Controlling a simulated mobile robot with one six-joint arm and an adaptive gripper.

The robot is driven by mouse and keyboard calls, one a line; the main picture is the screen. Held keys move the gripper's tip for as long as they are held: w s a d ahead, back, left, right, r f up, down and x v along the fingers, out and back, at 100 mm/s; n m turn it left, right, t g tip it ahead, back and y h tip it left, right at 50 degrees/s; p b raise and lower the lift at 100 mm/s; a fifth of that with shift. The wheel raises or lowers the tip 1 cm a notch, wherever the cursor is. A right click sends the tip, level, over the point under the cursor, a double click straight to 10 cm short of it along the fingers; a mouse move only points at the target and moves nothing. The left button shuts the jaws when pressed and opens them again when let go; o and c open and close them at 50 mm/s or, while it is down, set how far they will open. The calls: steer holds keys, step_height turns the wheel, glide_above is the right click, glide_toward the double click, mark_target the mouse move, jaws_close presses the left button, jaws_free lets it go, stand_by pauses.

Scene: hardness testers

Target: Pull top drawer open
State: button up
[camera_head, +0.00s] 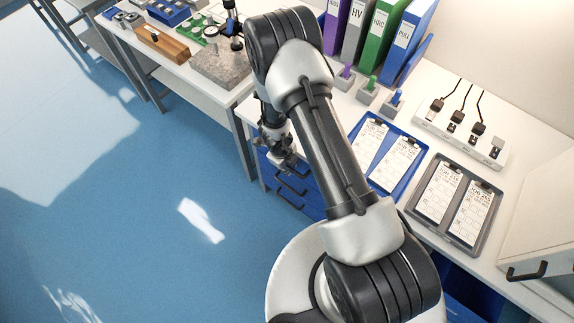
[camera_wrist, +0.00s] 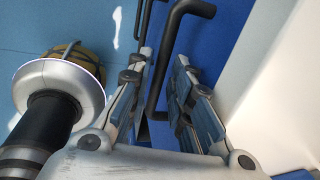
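The blue drawer unit (camera_head: 312,200) sits under the white worktop, with its fronts facing the floor on the left. Black bar handles show on its lower drawers, one of them (camera_head: 291,186) just below my gripper (camera_head: 280,157). In the wrist view, a black bar handle (camera_wrist: 177,22) on a blue front (camera_wrist: 225,35) runs down between the two fingers of my gripper (camera_wrist: 160,72). The fingers are apart, one on each side of the bar, and no firm grip on it shows. The head view does not show the top handle clearly behind my gripper.
Above the drawers, the worktop holds a blue tray (camera_head: 407,188) and a grey tray (camera_head: 485,236) with clipboards, stamps and binders (camera_head: 408,40). A neighbouring bench (camera_head: 185,72) carries a tester and a wooden box. The blue floor (camera_head: 130,190) before the drawers is clear.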

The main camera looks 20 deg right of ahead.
jaws_close()
stand_by(0.6)
